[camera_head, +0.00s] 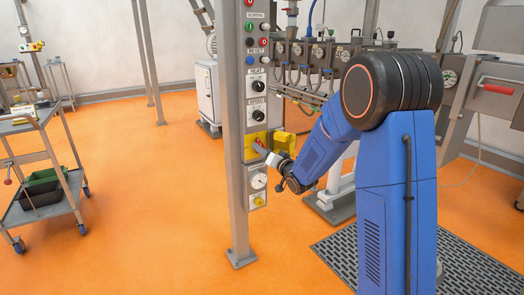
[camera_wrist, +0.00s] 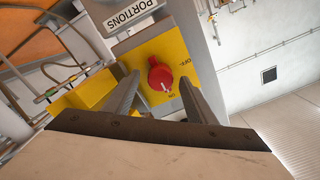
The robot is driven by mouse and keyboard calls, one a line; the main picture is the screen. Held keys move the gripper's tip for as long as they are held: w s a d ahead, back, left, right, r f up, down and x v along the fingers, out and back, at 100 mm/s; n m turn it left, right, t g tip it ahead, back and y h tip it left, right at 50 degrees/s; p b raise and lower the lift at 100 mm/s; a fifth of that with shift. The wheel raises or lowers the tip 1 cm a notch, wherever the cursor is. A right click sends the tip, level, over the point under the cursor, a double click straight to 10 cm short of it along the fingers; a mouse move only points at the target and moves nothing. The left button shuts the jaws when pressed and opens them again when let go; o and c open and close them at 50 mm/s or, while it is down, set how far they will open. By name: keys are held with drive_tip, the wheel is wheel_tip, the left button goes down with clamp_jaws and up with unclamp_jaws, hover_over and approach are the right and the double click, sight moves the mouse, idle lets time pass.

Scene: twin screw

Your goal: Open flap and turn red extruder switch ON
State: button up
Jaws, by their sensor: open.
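The red extruder switch (camera_wrist: 160,75) sits on a yellow plate (camera_wrist: 139,55) marked OFF and ON. Its white mark appears to point at the ON label. The yellow flap (camera_wrist: 92,91) stands open beside the plate, at its left in the wrist view; in the head view the open flap (camera_head: 284,142) is to the right. My gripper (camera_wrist: 158,84) is open, with one finger on each side of the switch; I cannot tell whether either finger touches it. In the head view my gripper (camera_head: 266,154) is at the yellow switch box, partly hiding it.
The grey control post (camera_head: 231,130) carries several buttons and dials above the box. Machinery (camera_head: 310,55) stands behind. A cart (camera_head: 72,205) is at the left, with clear orange floor between.

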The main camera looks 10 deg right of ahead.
drive_tip(key=v, duration=1.5)
drive_tip(key=shift+s, duration=0.35)
drive_tip(key=shift+d+r, duration=0.1)
drive_tip(key=shift+d, duration=0.1)
drive_tip(key=s+d+r+g+h, duration=0.1)
drive_tip(key=s+d+g+h, duration=0.15)
drive_tip(key=s, duration=0.55)
drive_tip(key=s+d+r+g+h, duration=0.1)
drive_tip(key=s+d+g+h, duration=0.1)
drive_tip(key=s+g+h, duration=0.35)
drive_tip(key=s+a+f+n+g+y, duration=0.1)
drive_tip(key=s+g, duration=0.1)
drive_tip(key=s, duration=1.1)
drive_tip(key=s+a+n+g+y, duration=0.1)
drive_tip(key=s+a+n+g, duration=0.1)
drive_tip(key=s, duration=1.1)
drive_tip(key=shift+s+f, duration=0.4)
drive_tip(key=shift+d, duration=0.1)
